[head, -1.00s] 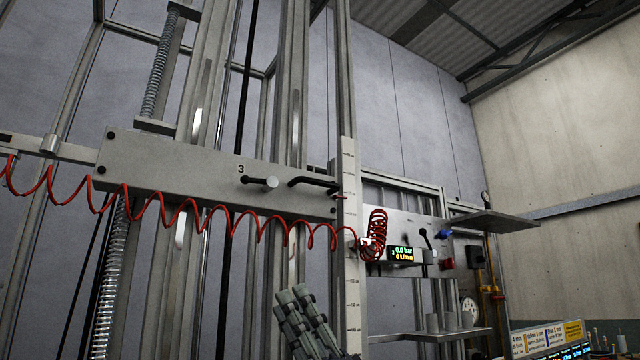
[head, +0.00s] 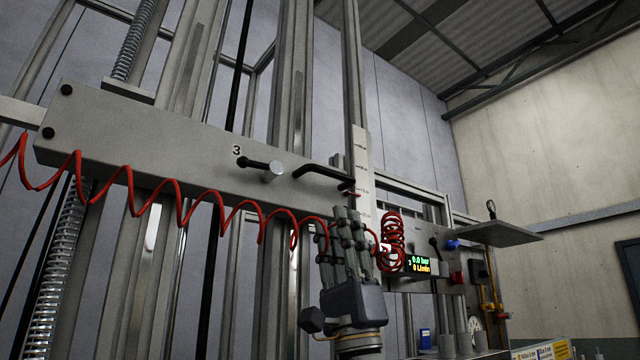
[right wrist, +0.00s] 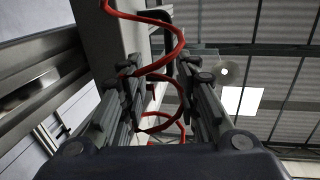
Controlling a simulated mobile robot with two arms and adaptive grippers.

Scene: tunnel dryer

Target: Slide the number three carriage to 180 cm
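The number three carriage (head: 190,155) is a long grey beam across the upright rails, marked "3". My right gripper (head: 345,217) points up just below the handle. In the right wrist view, its fingers (right wrist: 158,72) are open, with the red coil between them in the picture and the handle (right wrist: 157,16) beyond. My left gripper is out of view.
A red coiled hose (head: 175,190) hangs along the carriage front, passing close to my right gripper. A panel display (head: 420,264) reads 0.0 bar and 0 L/min. A grey shelf (head: 498,235) juts out at the right. A spring (head: 60,270) stands at the left.

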